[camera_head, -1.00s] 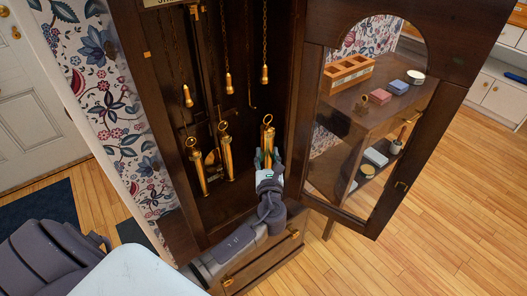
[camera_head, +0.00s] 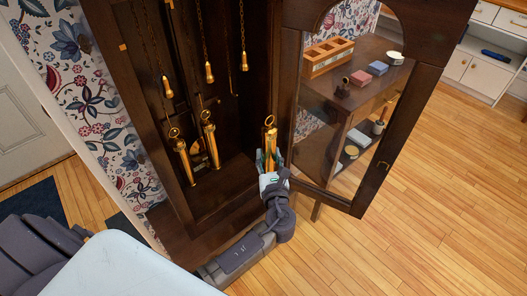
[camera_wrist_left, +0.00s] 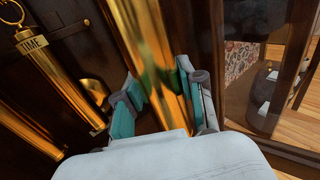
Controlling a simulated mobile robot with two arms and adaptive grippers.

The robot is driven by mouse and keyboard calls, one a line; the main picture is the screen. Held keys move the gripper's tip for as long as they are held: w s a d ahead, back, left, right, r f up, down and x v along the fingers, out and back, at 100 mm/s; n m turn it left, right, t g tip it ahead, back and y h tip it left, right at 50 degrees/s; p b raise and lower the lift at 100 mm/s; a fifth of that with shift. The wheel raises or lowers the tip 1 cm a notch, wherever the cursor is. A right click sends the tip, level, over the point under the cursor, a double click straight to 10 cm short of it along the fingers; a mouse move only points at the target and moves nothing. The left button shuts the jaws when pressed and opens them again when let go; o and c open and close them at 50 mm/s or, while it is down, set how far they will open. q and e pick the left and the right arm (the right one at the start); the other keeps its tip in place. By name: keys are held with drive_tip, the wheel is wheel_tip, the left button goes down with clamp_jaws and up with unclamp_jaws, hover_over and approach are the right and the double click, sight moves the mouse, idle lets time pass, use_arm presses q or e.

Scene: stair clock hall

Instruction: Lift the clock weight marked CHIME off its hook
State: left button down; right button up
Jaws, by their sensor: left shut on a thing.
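My left gripper (camera_head: 270,172) is shut around a brass cylindrical weight (camera_head: 269,142) with a ring on top, held upright at the front right of the open clock case. The ring is clear of the chain end (camera_head: 243,65) above and left of it. The held weight fills the middle of the left wrist view (camera_wrist_left: 158,65); no marking on it is readable. Two other brass weights, one at the left (camera_head: 184,160) and one in the middle (camera_head: 210,138), are inside the case. A weight labelled TIME (camera_wrist_left: 50,80) shows in the left wrist view. My right gripper is out of view.
The glazed clock door (camera_head: 372,110) stands open just right of the held weight. Through its glass shows a wooden side table (camera_head: 365,90) with a slotted box (camera_head: 328,55) and small blocks. Open wood floor (camera_head: 430,190) lies to the right.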

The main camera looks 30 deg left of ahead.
use_arm(q)
drive_tip(key=shift+s+d+r, duration=0.1)
drive_tip(key=shift+s+d, duration=0.1)
drive_tip(key=shift+d, duration=0.4)
drive_tip(key=shift+s+d+r, duration=0.15)
drive_tip(key=shift+s+d, duration=0.1)
drive_tip(key=shift+d, duration=0.3)
drive_tip(key=shift+s+d+r, duration=0.1)
drive_tip(key=shift+s+d, duration=0.1)
drive_tip(key=shift+d, duration=0.4)
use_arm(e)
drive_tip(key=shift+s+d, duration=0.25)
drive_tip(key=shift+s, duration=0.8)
